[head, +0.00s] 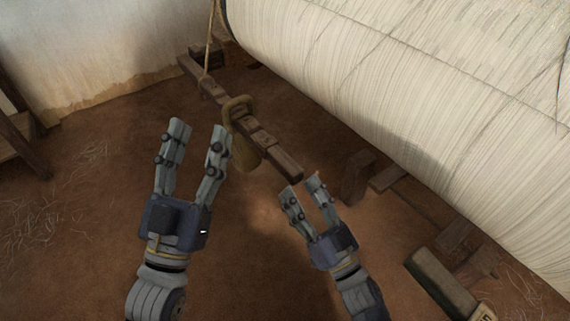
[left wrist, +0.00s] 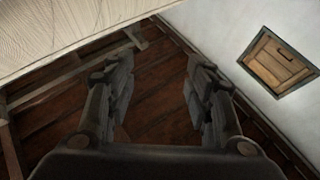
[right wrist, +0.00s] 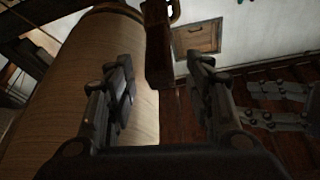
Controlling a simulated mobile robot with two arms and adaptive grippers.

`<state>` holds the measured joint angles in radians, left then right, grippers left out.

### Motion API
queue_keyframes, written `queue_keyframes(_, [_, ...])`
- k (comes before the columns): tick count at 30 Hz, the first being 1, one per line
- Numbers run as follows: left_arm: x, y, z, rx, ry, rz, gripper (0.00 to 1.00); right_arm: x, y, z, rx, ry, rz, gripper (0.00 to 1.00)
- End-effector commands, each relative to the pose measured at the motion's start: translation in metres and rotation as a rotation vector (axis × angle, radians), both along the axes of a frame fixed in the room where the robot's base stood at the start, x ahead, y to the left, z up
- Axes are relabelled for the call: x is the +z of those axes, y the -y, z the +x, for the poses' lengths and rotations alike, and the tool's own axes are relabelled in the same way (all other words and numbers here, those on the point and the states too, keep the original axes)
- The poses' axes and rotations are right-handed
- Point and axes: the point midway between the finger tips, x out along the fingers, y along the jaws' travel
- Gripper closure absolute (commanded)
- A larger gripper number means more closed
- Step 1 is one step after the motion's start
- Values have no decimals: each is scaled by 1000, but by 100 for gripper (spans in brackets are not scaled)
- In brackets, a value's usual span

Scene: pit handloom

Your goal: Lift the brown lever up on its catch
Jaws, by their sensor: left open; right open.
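The brown lever (head: 274,153) is a long wooden bar, slanting from the upper left towards the lower middle of the head view. A thick loop with a hanging bag or weight (head: 245,152) is around its middle. My right gripper (head: 304,187) is open and empty, its fingertips close to the lever's near end. In the right wrist view the lever (right wrist: 158,55) shows ahead, between and beyond the open fingers; contact cannot be told. My left gripper (head: 200,130) is open and empty, left of the lever and apart from it. I cannot make out the catch.
A large roll of pale threads (head: 390,85) lies along the lever's right side. A rope (head: 210,40) rises from the lever's far part. Wooden blocks (head: 357,178) and a beam (head: 440,283) are at the lower right.

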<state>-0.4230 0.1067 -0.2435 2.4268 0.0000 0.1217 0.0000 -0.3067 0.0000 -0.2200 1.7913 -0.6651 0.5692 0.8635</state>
Motion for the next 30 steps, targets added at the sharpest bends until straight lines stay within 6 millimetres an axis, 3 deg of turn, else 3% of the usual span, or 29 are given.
queue_keyframes(6, [21, -1, -16, -8, 138, -40, 52, 16, -21, 35, 0, 4, 1, 52])
queue_keyframes(12, [35, -3, -30, -14, 236, -69, 52, 26, -34, 57, -1, 0, 0, 52])
queue_keyframes(25, [41, -4, -36, -15, 276, -82, 52, 30, -39, 65, -1, -2, -1, 52])
queue_keyframes(30, [41, -4, -36, -15, 277, -81, 52, 30, -39, 65, -1, -2, -1, 90])
